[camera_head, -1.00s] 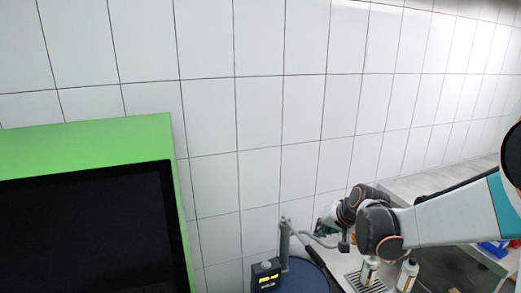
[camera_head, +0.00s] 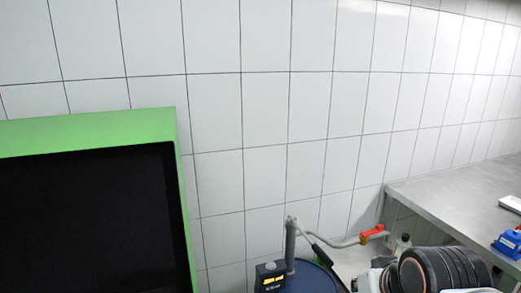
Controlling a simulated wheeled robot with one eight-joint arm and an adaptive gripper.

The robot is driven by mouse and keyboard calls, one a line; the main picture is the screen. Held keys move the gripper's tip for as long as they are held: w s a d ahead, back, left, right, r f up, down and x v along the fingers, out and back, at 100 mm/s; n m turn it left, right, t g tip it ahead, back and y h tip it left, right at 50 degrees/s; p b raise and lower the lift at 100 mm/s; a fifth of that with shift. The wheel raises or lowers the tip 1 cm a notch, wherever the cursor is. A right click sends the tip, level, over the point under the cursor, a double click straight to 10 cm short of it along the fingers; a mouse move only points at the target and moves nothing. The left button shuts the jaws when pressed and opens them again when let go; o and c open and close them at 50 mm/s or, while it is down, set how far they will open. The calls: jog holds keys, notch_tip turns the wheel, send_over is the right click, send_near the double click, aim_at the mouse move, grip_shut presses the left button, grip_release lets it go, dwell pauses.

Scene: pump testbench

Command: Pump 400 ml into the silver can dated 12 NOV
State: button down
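A pump stands at the bottom centre, with a grey upright pipe (camera_head: 291,245) on a blue drum (camera_head: 310,282) and a lever sloping down to the right. Its spout pipe reaches right and ends in a red-orange piece (camera_head: 373,231). A small silver can (camera_head: 400,246) with a dark cap shows just behind my arm. Its lower part is hidden and no date is readable. My arm's dark joint fills the bottom right. My gripper's fingers are not visible, so I cannot see what they do.
A black unit with a yellow display (camera_head: 271,277) sits by the pipe. A large green-framed dark screen (camera_head: 90,215) takes up the left. A grey worktop (camera_head: 450,198) at the right carries a blue object (camera_head: 508,243) and a white device (camera_head: 511,203). A tiled wall stands behind.

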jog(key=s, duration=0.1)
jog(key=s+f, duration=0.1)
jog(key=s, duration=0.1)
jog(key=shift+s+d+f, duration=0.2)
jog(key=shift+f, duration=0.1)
